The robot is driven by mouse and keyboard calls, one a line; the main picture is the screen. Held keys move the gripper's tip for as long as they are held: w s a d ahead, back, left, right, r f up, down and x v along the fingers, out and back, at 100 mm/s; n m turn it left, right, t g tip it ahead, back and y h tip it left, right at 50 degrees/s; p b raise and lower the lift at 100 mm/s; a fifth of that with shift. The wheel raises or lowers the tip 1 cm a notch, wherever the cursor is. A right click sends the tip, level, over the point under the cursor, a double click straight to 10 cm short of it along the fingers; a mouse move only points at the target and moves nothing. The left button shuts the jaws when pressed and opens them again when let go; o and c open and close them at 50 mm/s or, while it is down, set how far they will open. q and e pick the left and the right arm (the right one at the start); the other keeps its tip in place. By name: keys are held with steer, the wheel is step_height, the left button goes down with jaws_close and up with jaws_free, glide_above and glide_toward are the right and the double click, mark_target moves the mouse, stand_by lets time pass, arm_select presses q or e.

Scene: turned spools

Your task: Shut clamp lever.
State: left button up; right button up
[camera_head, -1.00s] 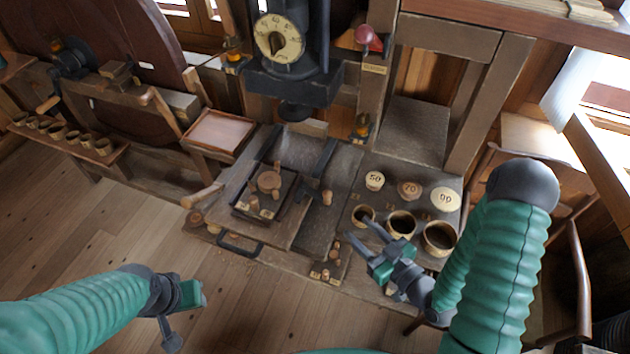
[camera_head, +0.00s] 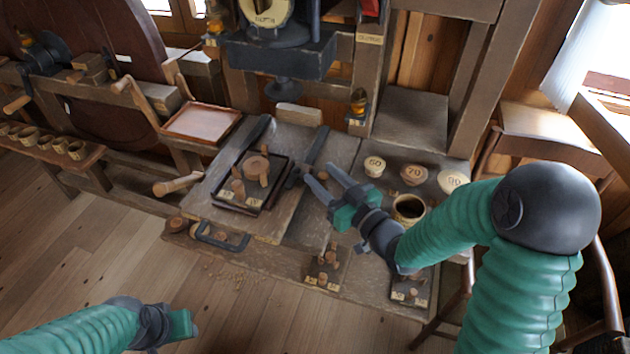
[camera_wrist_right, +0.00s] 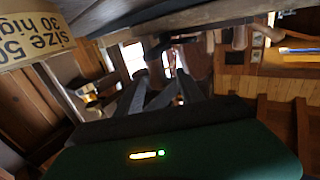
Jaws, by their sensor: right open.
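A dark bar (camera_head: 315,147) lies slanted on the right side of the wooden work board and looks like the clamp lever, though I cannot be sure. A similar dark bar (camera_head: 254,133) lies on the left side. Between them is a dark-rimmed tray (camera_head: 222,200) holding turned wooden pieces (camera_head: 256,167). My right gripper (camera_head: 320,173) is open and empty, with its fingertips close to the lower end of the right bar; contact cannot be told. Its fingers also show in the right wrist view (camera_wrist_right: 160,90). My left gripper (camera_head: 186,325) is low at the left, away from the bench.
A dark press (camera_head: 278,55) stands above the board's back. Round numbered lids (camera_head: 414,175) and a cup (camera_head: 408,209) sit right, near my right arm. A wooden handle (camera_head: 178,184) sticks out left. A black pull handle (camera_head: 222,238) is at the front.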

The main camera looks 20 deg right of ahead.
mark_target(320, 172)
steer(key=x, duration=0.4)
steer(key=shift+r, duration=0.1)
steer(key=shift+d, duration=0.1)
jaws_close()
stand_by(1.2)
